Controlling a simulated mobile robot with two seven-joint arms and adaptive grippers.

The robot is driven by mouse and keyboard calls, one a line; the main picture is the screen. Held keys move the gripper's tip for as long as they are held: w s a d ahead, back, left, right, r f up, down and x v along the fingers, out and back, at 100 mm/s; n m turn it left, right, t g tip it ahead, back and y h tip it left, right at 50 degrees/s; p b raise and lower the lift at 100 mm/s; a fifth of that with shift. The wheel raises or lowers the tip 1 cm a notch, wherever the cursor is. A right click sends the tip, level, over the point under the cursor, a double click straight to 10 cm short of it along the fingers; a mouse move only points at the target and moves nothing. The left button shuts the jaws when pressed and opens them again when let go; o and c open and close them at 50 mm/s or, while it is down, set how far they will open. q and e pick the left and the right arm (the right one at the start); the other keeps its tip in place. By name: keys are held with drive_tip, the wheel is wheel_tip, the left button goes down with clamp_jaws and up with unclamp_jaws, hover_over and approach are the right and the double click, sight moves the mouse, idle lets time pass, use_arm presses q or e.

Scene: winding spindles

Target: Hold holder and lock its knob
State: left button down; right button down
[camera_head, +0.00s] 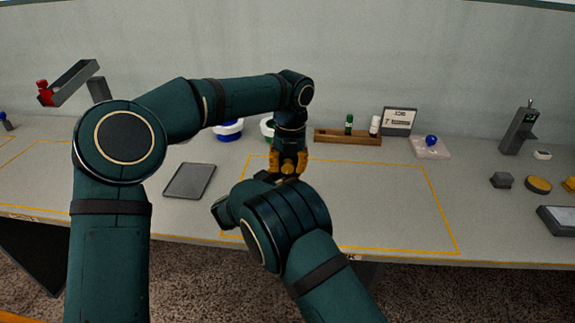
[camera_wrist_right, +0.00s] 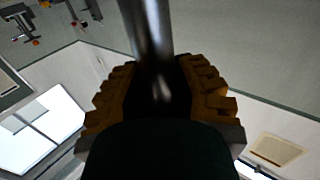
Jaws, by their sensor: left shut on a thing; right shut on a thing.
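My left gripper (camera_head: 288,160) points down over the middle of the table, its orange fingers shut on a small yellow part (camera_head: 288,169), perhaps the knob. My right gripper (camera_wrist_right: 160,92) is shut on a shiny grey metal rod (camera_wrist_right: 150,35), perhaps part of the holder. The rod runs up out of the right wrist view. In the head view my right wrist hides most of the right fingers and what they grip, close below the left gripper. I cannot tell whether the knob is locked.
A yellow outline (camera_head: 441,205) marks the table area around my grippers. A dark flat tray (camera_head: 190,180) lies to the left. A wooden rack (camera_head: 335,137) with small bottles and a sign (camera_head: 398,121) stand behind. A blue knob (camera_head: 431,140) sits on a pale pad. The outlined area's right half is clear.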

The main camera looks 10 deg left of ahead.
sight(287, 161)
use_arm(q)
drive_tip(key=shift+f+y, duration=0.1)
drive_tip(key=shift+y, duration=0.2)
drive_tip(key=shift+d+y, duration=0.1)
drive_tip(key=shift+y, duration=1.1)
drive_tip(key=shift+g+y, duration=0.3)
drive_tip(key=shift+y, duration=0.7)
drive_tip(key=shift+w+y, duration=0.1)
drive_tip(key=shift+y, duration=0.2)
drive_tip(key=c, duration=0.6)
unclamp_jaws()
drive_tip(key=shift+r, duration=0.2)
wheel_tip(287, 161, up, 10)
drive_tip(key=shift+f, duration=0.1)
